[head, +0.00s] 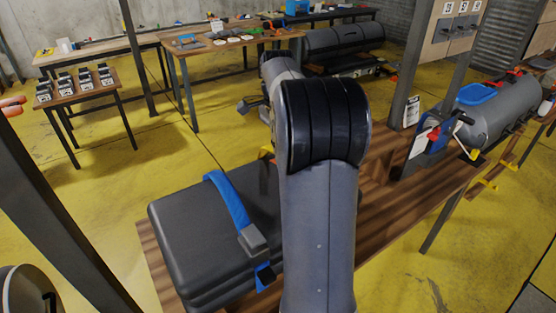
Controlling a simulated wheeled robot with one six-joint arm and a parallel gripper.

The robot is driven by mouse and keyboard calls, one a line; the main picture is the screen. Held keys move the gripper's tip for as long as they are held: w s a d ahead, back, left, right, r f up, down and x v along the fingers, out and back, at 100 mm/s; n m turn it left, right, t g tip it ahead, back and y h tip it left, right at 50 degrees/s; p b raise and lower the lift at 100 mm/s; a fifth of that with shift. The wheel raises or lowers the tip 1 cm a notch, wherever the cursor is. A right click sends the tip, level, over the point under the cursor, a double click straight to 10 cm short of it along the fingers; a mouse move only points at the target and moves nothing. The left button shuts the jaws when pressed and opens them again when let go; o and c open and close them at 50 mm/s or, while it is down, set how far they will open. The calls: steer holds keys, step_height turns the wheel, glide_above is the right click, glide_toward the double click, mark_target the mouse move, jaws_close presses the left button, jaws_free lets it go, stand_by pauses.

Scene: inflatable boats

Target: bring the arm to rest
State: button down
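My arm rises through the middle of the head view, and its large dark elbow hides much of what lies behind it. A small dark part to the left of the elbow looks like my gripper (250,104). It is too small and too covered to show its fingers clearly or whether it holds anything. It appears above the floor behind the near workbench (395,205).
A dark case (190,245) with a blue strap (232,208) lies on the near bench, close to my arm. A grey tank (500,108) is beyond. Tables stand at the back left, with yellow floor between.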

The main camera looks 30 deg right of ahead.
steer(key=shift+r, duration=1.8)
steer(key=shift+f, duration=0.1)
step_height(320, 180, down, 11)
steer(key=shift+r+p, duration=0.1)
steer(key=shift+p, duration=0.3)
steer(key=shift+a+r+b, duration=0.1)
steer(key=shift+a+b, duration=0.6)
steer(key=shift+a, duration=1.35)
